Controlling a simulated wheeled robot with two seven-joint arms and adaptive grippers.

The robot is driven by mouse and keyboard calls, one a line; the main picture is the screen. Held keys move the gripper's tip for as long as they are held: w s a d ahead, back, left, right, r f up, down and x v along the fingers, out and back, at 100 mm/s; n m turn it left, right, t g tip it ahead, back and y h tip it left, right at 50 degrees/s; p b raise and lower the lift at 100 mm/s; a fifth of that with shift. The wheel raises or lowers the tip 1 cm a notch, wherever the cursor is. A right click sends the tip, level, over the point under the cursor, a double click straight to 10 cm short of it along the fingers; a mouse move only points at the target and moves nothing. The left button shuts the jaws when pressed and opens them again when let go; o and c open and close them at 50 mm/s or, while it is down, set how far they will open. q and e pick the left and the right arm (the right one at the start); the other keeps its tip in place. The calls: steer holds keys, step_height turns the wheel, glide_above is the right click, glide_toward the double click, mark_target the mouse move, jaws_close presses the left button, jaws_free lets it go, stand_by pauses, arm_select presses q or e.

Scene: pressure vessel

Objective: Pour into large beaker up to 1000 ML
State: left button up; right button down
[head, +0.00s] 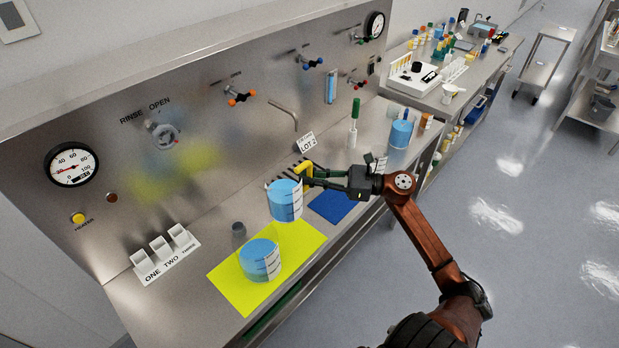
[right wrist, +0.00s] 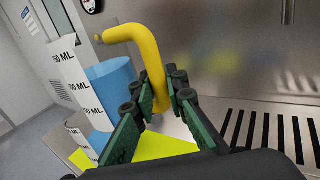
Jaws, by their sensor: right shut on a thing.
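My right gripper (head: 312,176) is shut on the yellow handle of a jug (head: 283,202) of blue liquid with a white scale strip. The right wrist view shows the yellow handle (right wrist: 150,62) between the green fingers (right wrist: 160,95), with the jug's blue side and ML labels (right wrist: 112,82) beyond. The jug is held above the back right part of a yellow mat (head: 225,279) and looks about upright. A large beaker (head: 259,259) with blue liquid and a white scale strip stands on the mat, below and left of the jug. Its level is too small to read. My left gripper is not in view.
A small grey cup (head: 239,230) stands behind the large beaker. A ONE TWO THREE rack (head: 163,255) is at the left. A blue mat (head: 331,207) lies to the right, with a drain grate behind the gripper. A bent spout (head: 285,112) juts from the steel panel.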

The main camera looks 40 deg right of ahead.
mark_target(297, 170)
steer(key=shift+a+r+n+g+h, duration=0.3)
steer(key=shift+r+n+h, duration=0.1)
steer(key=shift+r+n, duration=0.4)
steer(key=shift+s+a+r+n+g+p, duration=0.1)
steer(key=shift+a+r+n+g+p, duration=0.25)
steer(key=shift+r+p, duration=0.2)
steer(key=shift+a+r+n+h, duration=0.25)
steer(key=shift+a+n+h, duration=0.05)
steer(key=shift+n+h, duration=0.2)
steer(key=shift+a+r+n+g+h+p, duration=0.25)
steer(key=shift+a+r+n+h+p, duration=0.15)
steer(key=shift+a+r+n, duration=0.15)
steer(key=shift+s+a+r+n+h+p, duration=0.1)
steer(key=shift+a+r+n+h+p, duration=0.1)
steer(key=shift+a+r+p, duration=0.4)
steer(key=shift+a+r+n+h+p, duration=0.2)
steer(key=shift+a+r+p, duration=0.2)
steer(key=shift+r, duration=0.3)
steer(key=shift+f, duration=0.1)
stand_by(0.4)
steer(key=shift+a+n+g+h, duration=0.3)
steer(key=shift+n+h, duration=0.1)
steer(key=shift+a+f, duration=0.15)
steer(key=shift+a, duration=0.1)
steer(key=shift+a+r+n+h+p, duration=0.4)
steer(key=shift+a+r+n+h, duration=0.1)
steer(key=shift+n+h, duration=0.15)
